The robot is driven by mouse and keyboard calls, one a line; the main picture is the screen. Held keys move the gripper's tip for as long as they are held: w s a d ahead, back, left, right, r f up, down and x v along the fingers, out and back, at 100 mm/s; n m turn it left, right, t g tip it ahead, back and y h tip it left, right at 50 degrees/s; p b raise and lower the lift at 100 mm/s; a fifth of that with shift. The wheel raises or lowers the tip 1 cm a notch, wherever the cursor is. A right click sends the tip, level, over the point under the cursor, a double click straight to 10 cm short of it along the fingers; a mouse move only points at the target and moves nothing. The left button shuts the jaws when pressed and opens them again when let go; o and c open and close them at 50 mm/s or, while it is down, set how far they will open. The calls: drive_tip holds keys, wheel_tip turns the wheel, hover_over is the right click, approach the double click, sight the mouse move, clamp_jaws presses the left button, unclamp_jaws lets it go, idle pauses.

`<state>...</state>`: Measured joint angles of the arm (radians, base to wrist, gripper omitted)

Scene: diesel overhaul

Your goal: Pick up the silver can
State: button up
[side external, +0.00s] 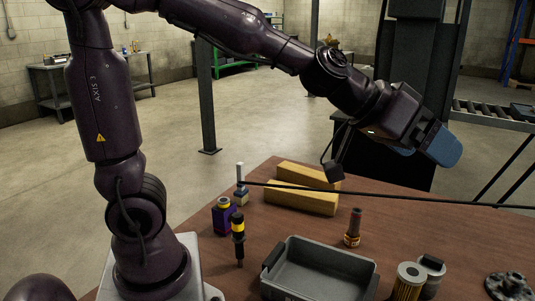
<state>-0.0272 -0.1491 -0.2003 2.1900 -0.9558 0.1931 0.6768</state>
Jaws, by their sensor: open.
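The silver can (434,279) stands upright on the brown table near the front right. It has a dark patch on its top and is partly hidden by a yellow-ribbed cylinder (407,284) just left of it. My gripper (440,147), with blue fingers, is raised well above the table, up and behind the can in the picture. It is open and apart from the can, and I see nothing between its fingers.
A grey tray (323,262) lies left of the cylinders. A dark flanged part (509,286) sits at right. A thin black rod (400,201) crosses the view.

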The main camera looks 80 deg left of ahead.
sight(274, 253)
drive_tip(key=s+a+m+g, duration=0.1)
drive_tip(key=s+a+g, duration=0.1)
drive_tip(key=s, duration=0.7)
drive_tip(key=shift+s+a+f, duration=0.15)
drive_tip(key=shift+s+a, duration=0.2)
drive_tip(key=shift+a, duration=0.15)
drive_tip(key=s+a+f+g+y, duration=0.1)
drive_tip(key=s+a, duration=0.1)
drive_tip(key=s, duration=0.1)
drive_tip(key=s+a+f+g+y, duration=0.1)
drive_tip(key=s+a, duration=0.1)
drive_tip(key=s, duration=0.1)
drive_tip(key=s+a+f+n+g+y, duration=0.1)
drive_tip(key=s+a, duration=0.1)
drive_tip(key=s, duration=0.1)
drive_tip(key=shift+s+a+y, duration=0.3)
drive_tip(key=shift+s, duration=0.1)
drive_tip(key=c, duration=0.4)
drive_tip(key=shift+s+a, duration=0.15)
drive_tip(key=c, duration=0.3)
drive_tip(key=shift+c, duration=0.2)
